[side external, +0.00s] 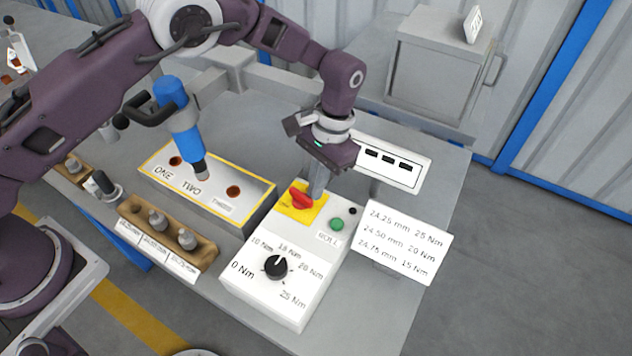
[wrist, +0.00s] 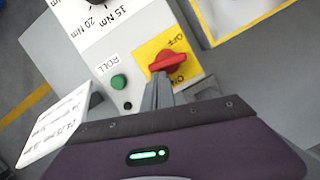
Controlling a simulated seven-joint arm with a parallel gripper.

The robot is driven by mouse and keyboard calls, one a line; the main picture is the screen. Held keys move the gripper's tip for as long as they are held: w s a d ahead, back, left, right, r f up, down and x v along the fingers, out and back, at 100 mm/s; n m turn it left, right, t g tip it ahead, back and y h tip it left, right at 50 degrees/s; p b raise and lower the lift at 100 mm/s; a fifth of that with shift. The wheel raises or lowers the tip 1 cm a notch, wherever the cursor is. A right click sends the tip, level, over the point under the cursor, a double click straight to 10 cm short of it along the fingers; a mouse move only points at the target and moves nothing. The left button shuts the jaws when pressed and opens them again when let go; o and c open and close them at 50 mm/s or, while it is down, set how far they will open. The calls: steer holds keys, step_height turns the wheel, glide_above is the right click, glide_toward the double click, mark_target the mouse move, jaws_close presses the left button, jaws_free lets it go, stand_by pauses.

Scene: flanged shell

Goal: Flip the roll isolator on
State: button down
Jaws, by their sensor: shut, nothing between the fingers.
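The roll isolator is a red rotary handle (side external: 301,200) on a yellow plate (side external: 290,212), on the white control box (side external: 306,237) beside the ROLL label. It also shows in the wrist view as a red handle (wrist: 167,62), with OFF printed above it and ON below it. The handle lies roughly crosswise in that view, between the two words; I cannot tell its exact setting. My gripper (side external: 316,194) points down at the handle's right side. In the wrist view, its shut, empty fingers (wrist: 157,88) end close to the handle's lower edge; contact is unclear.
A green button (side external: 337,224) and a black torque dial (side external: 275,266) share the box. A yellow-edged block (side external: 215,206) with holes stands left, with a blue tool (side external: 180,115) over it. A sign (side external: 405,243) stands right, and a display panel (side external: 393,163) behind.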

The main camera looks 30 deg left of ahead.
mark_target(309, 202)
steer(key=m, duration=0.1)
steer(key=s+m, duration=0.1)
steer(key=m, duration=0.1)
steer(key=m+y, duration=0.1)
steer(key=m, duration=0.1)
steer(key=shift+s+d+t, duration=0.2)
steer(key=shift+d+t, duration=0.1)
steer(key=shift+d, duration=0.1)
steer(key=m, duration=0.2)
steer(key=s+m, duration=0.1)
steer(key=m, duration=0.1)
steer(key=shift+t+y, duration=0.3)
steer(key=shift+t, duration=0.1)
steer(key=m, duration=0.3)
steer(key=shift+s+t, duration=0.3)
steer(key=shift+s, duration=0.1)
steer(key=shift+a, duration=0.15)
steer(key=shift+w+a+y, duration=0.3)
steer(key=shift+w+a, duration=0.15)
steer(key=shift+a, duration=0.4)
steer(key=d+v, duration=0.1)
steer(key=v, duration=0.9)
steer(key=shift+s, duration=0.5)
steer(key=shift+d, duration=0.1)
